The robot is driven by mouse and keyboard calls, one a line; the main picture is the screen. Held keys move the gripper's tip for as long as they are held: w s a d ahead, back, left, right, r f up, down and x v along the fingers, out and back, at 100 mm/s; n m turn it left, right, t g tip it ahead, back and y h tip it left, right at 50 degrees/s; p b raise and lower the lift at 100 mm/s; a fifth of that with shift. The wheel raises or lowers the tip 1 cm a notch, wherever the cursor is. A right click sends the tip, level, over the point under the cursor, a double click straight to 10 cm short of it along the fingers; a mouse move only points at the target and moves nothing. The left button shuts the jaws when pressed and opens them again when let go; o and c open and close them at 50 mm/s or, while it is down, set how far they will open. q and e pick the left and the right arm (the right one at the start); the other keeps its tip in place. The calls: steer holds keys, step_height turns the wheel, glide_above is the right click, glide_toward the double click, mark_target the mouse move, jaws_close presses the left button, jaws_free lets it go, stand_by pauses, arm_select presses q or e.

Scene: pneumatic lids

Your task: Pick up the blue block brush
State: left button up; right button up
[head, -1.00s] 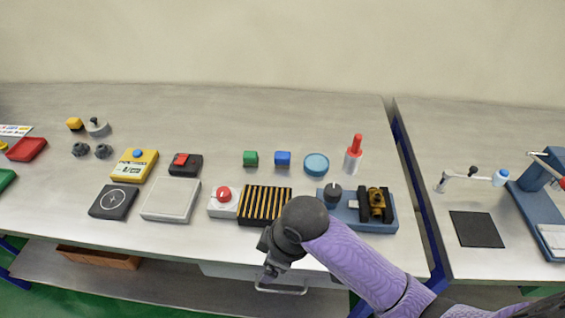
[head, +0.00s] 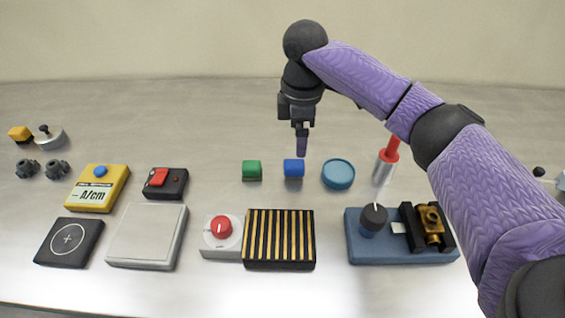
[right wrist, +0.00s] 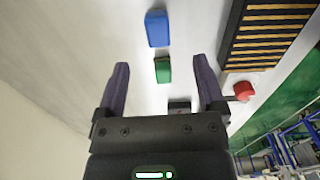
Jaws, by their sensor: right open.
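The blue block brush (head: 294,168) stands on the bench between the green block (head: 252,170) and a round blue dish. In the right wrist view the blue block (right wrist: 158,29) lies ahead, beyond the fingertips, with the green block (right wrist: 163,70) nearer and between the finger lines. My right gripper (head: 301,148) points down above and just behind the blue block in the head view. In the right wrist view its two fingers (right wrist: 161,75) are wide apart with nothing between them in grip. My left gripper is not in view.
The round blue dish (head: 338,174) and a red-handled tool (head: 387,160) stand to the right. In front are a striped black-and-gold block (head: 279,238), a red-knob box (head: 221,236) and a blue base (head: 373,248) with a knob. Clear bench lies behind the blocks.

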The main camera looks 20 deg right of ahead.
mark_target(295, 163)
steer(key=shift+f, duration=0.5)
steer(key=f+b, duration=0.1)
steer(key=f, duration=0.2)
steer(key=f+b, duration=0.1)
steer(key=f, duration=0.2)
steer(key=f+b, duration=0.2)
steer(key=shift+w+a+f, duration=0.25)
steer(key=shift+w+f, duration=0.05)
steer(key=shift+f, duration=0.1)
steer(key=shift+r, duration=0.1)
steer(key=c, duration=1.1)
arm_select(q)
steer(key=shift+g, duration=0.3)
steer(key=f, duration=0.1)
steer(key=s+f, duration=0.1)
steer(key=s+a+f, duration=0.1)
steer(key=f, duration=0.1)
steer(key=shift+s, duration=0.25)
arm_select(e)
jaws_close()
